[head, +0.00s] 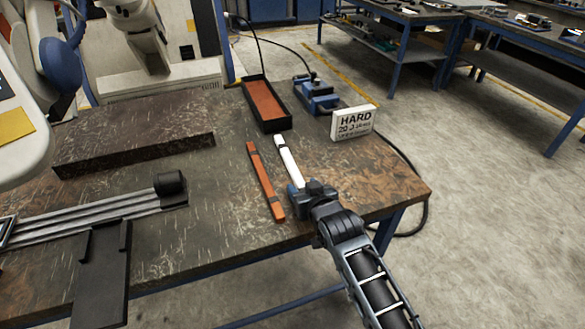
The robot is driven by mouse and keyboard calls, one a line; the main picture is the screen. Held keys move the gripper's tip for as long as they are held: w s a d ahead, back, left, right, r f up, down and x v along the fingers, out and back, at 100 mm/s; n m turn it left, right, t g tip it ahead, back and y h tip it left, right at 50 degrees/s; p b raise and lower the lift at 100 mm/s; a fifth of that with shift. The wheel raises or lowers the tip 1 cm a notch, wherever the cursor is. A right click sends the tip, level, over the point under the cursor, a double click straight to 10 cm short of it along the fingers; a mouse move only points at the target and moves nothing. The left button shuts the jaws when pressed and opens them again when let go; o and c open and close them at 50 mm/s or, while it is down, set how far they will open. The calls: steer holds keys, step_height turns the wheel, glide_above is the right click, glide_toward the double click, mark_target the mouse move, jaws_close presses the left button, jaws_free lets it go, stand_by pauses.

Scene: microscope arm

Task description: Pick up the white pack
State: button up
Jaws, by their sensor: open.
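A white pack (354,123) with dark lettering reading "HARD 20" stands upright near the back right edge of the brown worktable. Its smaller print is not legible. My gripper (299,187) is over the front right part of the table, nearer than the pack and to its left, clearly apart from it. It is open. Its jaws are small in view, at the near end of a white stick-shaped piece (288,158) with a dark band. I cannot tell whether they touch that piece.
An orange bar (265,181) lies left of the white stick. A black tray with an orange inside (265,104) and a blue device with a cable (315,96) sit behind. A dark slab (135,135) and metal rails (85,220) occupy the left. The table's right corner (405,185) is clear.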

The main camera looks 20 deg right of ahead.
steer(key=shift+c, duration=0.4)
jaws_close()
steer(key=shift+r, duration=0.15)
